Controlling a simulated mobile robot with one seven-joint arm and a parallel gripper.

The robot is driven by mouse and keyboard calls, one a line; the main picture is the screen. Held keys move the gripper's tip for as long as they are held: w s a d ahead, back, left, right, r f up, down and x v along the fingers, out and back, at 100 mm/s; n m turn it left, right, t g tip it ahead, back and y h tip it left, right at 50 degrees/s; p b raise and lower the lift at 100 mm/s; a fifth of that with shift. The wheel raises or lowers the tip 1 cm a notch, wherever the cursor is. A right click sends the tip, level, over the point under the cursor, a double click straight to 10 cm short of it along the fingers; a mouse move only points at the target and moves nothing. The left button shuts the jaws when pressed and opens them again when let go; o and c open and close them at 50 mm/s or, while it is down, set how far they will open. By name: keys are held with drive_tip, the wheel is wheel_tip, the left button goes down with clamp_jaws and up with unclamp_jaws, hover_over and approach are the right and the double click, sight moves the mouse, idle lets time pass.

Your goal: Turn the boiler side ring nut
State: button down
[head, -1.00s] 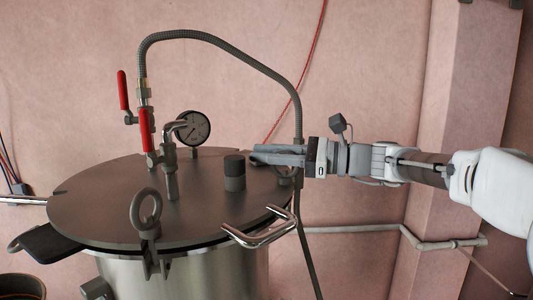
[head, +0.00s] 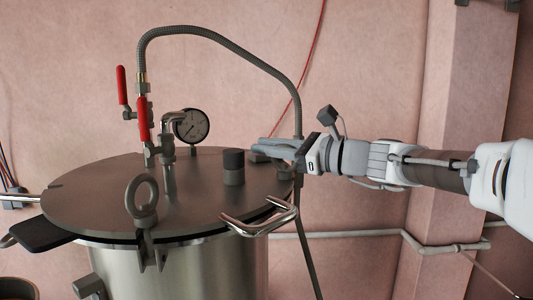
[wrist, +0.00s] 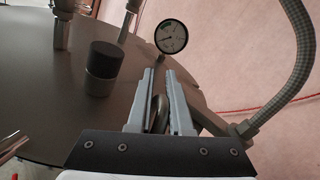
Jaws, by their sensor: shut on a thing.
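The boiler (head: 185,268) is a steel vessel with a round flat lid (head: 95,200). My gripper (head: 256,148) reaches in from the right over the lid's far right edge in the head view. In the wrist view my gripper (wrist: 158,76) is shut on a dark metal ring nut (wrist: 159,108), which sits between the two grey fingers. The fingers hide the ring's sides, and in the head view they hide most of it. A second ring nut (head: 142,198) stands upright at the lid's front edge, apart from my gripper.
A black-topped cylinder (head: 233,167) stands on the lid close to my fingers. A pressure gauge (head: 192,126), red-handled valves (head: 143,118) and a grey hose (head: 225,55) rise above it; the hose drops just behind my gripper. A bent handle (head: 262,220) juts from the front right.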

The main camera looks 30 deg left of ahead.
drive_tip(key=shift+w+r, duration=0.15)
drive_tip(key=c, duration=0.9)
unclamp_jaws()
drive_tip(key=s+d+b, duration=0.1)
drive_tip(key=d, duration=1.6)
drive_tip(key=shift+s+d+b, duration=0.25)
drive_tip(key=shift+s+b, duration=0.05)
drive_tip(key=shift+b, duration=0.1)
drive_tip(key=s+d+f+n+t+h, duration=0.1)
drive_tip(key=s+d+f+n+h, duration=0.2)
drive_tip(key=s+f+h, duration=0.3)
drive_tip(key=s+d+f+n+t+h, duration=0.1)
drive_tip(key=s+d+f+n+h, duration=0.25)
drive_tip(key=f, duration=0.55)
drive_tip(key=s+d+f+n+t+h, duration=0.1)
drive_tip(key=s+d+f+n+h, duration=0.3)
drive_tip(key=d, duration=0.4)
drive_tip(key=s+d+f+n+t+h, duration=0.1)
drive_tip(key=s+d+f+n+h, duration=0.3)
drive_tip(key=d, duration=0.5)
wheel_tip(320, 180, down, 3)
drive_tip(key=s, duration=0.2)
drive_tip(key=shift+s+f, duration=0.2)
drive_tip(key=shift+s, duration=0.1)
